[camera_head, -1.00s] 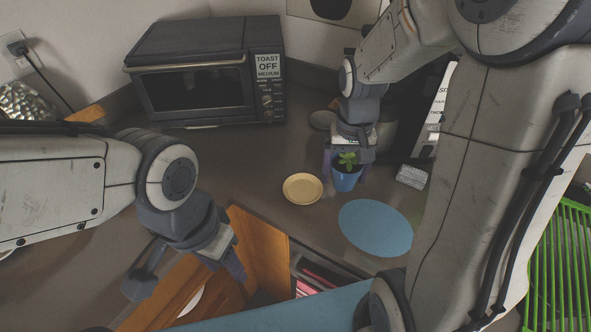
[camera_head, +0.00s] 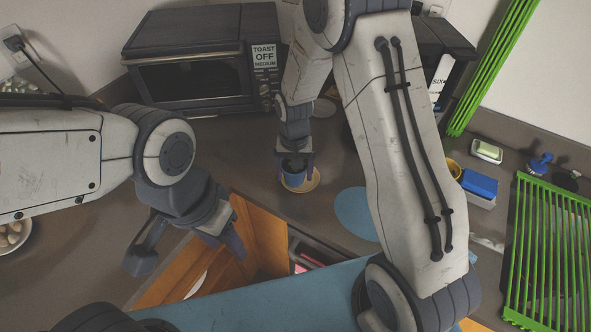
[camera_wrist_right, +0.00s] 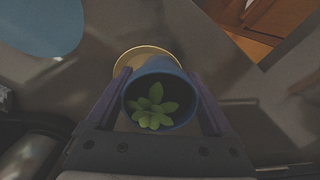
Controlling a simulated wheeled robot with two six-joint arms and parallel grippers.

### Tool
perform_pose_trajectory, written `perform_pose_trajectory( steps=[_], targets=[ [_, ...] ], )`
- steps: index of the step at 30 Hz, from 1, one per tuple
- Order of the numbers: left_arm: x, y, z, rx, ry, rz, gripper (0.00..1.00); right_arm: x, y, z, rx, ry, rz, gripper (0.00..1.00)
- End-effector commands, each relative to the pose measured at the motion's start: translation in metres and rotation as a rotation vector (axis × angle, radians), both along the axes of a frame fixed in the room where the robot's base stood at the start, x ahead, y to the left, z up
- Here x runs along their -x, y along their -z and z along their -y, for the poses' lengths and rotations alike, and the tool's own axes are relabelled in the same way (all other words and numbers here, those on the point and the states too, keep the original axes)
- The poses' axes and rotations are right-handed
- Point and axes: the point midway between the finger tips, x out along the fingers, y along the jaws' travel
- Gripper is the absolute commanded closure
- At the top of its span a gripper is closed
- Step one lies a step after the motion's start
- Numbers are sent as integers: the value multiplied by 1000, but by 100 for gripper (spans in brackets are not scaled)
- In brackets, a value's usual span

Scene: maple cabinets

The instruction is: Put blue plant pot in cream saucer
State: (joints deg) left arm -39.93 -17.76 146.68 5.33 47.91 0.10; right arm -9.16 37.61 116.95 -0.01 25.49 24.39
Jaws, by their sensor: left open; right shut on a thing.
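The blue plant pot (camera_head: 294,180) with a green plant is between the fingers of my right gripper (camera_head: 295,172), which is shut on it. In the right wrist view the pot (camera_wrist_right: 161,66) and its green leaves sit between the two fingers (camera_wrist_right: 160,100). The cream saucer (camera_head: 313,184) shows around and behind the pot in the head view, and its rim (camera_wrist_right: 130,60) shows beyond the pot in the wrist view. The pot overlaps the saucer; I cannot tell whether it touches it. My left gripper (camera_head: 190,255) is open and empty, over the open drawer area at lower left.
A blue round mat (camera_head: 354,214) lies right of the saucer. A toaster oven (camera_head: 200,65) stands behind. An open wooden cabinet front (camera_head: 262,238) is below the counter edge. A green rack (camera_head: 555,250) and a blue sponge-like box (camera_head: 480,184) are at right.

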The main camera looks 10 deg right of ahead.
Motion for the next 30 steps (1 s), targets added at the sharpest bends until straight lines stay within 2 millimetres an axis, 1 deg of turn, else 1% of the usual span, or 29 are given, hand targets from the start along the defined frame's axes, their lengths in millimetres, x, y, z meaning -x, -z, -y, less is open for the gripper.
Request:
perform_pose_trajectory(
  steps=[3, 8, 20, 21, 22, 30],
  targets=[
    [0, -2, 0, 0, 0, 0, 50, 0, 4, 1, 0, 1, 2, 88],
    [0, -1, 0, 0, 0, 0, 50, 0, 4, 1, 0, 1, 2, 88],
    [0, 7, 0, 0, 0, 0, 50, 0, 15, 1, -1, 1, 1, 88],
    [0, 6, 0, 0, 0, 0, 50, 0, 15, 1, 0, 1, 1, 6],
    [0, 6, 0, 0, 0, 0, 50, 0, 15, 1, 0, 1, 1, 0],
    [0, 4, 0, 0, 0, 0, 50, 0, 12, 1, 0, 1, 2, 0]
  ],
)
